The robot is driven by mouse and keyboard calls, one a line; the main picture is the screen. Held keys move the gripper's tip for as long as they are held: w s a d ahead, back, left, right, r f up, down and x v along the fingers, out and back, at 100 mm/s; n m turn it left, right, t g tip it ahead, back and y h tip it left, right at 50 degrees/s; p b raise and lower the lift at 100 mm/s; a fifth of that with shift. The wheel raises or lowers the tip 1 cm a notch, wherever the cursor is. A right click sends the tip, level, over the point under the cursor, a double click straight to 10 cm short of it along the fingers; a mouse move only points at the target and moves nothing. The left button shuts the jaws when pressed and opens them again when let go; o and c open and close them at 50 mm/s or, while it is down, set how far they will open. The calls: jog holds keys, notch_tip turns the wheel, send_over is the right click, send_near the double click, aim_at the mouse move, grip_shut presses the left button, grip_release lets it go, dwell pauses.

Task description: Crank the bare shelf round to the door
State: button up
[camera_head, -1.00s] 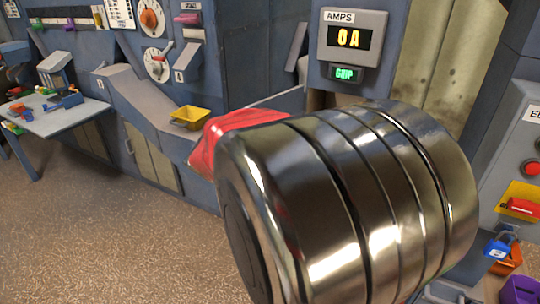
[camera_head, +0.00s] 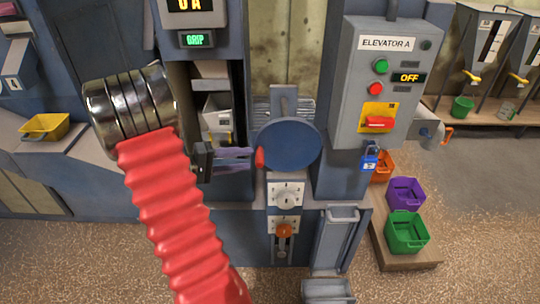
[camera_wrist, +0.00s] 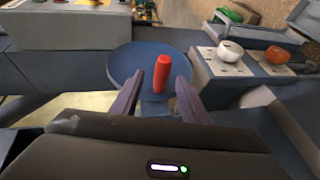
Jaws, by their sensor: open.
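The crank is a blue disc (camera_head: 290,143) on the front of the elevator, with a red handle (camera_head: 259,158) at its left rim. My gripper (camera_head: 245,157) reaches it from the left. In the wrist view the open fingers stand either side of the red handle (camera_wrist: 162,73), with gaps that look clear. The door opening (camera_head: 212,98) is left of the crank. A grey bucket-like shelf (camera_head: 217,116) shows inside it, with something small low in it that I cannot make out. Another pale shelf part shows above. I cannot tell which shelf is bare.
The elevator control box (camera_head: 388,85) reads OFF, with a blue padlock (camera_head: 370,158) below it. A dial (camera_head: 286,195) and an orange-knobbed lever (camera_head: 284,231) sit under the crank. Purple (camera_head: 405,193) and green (camera_head: 406,232) bins stand on the right. A yellow tray (camera_head: 45,127) is at left.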

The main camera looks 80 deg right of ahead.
aim_at(270, 156)
jog(key=shift+s+d+f+g, duration=0.25)
jog(key=shift+s+d+f, duration=0.1)
jog(key=shift+s+d, duration=0.15)
jog(key=shift+s+d+f+g, duration=0.3)
jog(key=shift+s+d, duration=0.1)
jog(key=shift+d, duration=0.15)
jog(key=shift+x, duration=3.7)
jog(key=shift+w+d, duration=0.1)
grip_shut()
